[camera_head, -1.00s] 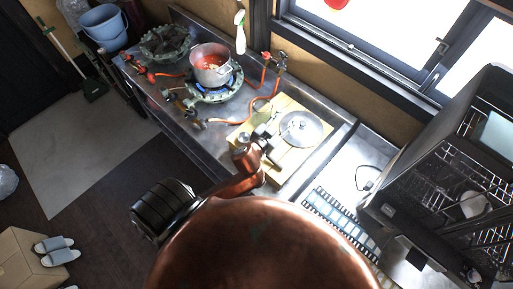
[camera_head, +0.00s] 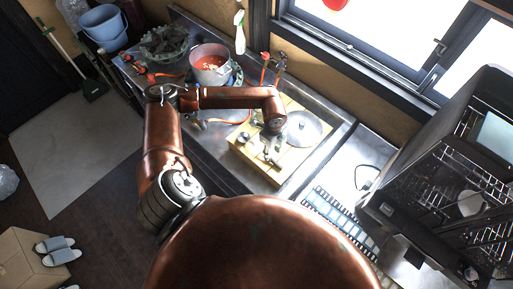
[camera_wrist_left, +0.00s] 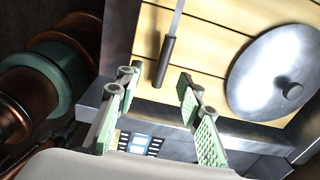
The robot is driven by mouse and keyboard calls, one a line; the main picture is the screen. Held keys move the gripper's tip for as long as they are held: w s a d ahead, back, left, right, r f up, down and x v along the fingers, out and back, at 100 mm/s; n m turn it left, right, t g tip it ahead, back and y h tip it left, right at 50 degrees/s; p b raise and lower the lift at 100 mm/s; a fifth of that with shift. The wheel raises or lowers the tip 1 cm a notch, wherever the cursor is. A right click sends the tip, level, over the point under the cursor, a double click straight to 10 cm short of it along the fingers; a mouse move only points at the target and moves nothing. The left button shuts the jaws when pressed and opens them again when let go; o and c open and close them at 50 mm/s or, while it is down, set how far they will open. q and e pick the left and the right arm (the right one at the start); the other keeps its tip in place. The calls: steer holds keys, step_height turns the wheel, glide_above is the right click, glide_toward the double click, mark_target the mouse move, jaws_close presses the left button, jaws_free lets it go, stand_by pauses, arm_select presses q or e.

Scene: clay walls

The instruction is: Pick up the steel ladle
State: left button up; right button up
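A steel shaft with a dark handle (camera_wrist_left: 167,60) lies on the wooden board in the left wrist view. Its far end is cut off by the frame edge, so I cannot tell for sure that it is the steel ladle. My left gripper (camera_head: 272,155) is over the board's front part in the head view. In the left wrist view its pale green fingers (camera_wrist_left: 158,112) are apart with nothing between them, and the dark handle lies beyond the fingertips. My right gripper is not in view.
A round steel lid (camera_head: 303,128) lies on the wooden board (camera_head: 290,165), right of my left gripper. A pot of red food (camera_head: 211,62) stands on a burner behind my forearm. A spray bottle (camera_head: 240,35) stands near the wall. A black rack (camera_head: 450,190) is at right.

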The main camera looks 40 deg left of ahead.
arm_select(q)
steer(key=shift+w+a+f, duration=0.1)
steer(key=shift+a+f, duration=0.25)
steer(key=shift+f, duration=0.2)
steer(key=shift+a+f, duration=0.35)
steer(key=shift+f, duration=0.2)
steer(key=f, duration=0.2)
steer(key=f+p, duration=0.1)
steer(key=f, duration=0.2)
steer(key=shift+w+f, duration=0.3)
steer(key=shift+c, duration=0.4)
jaws_close()
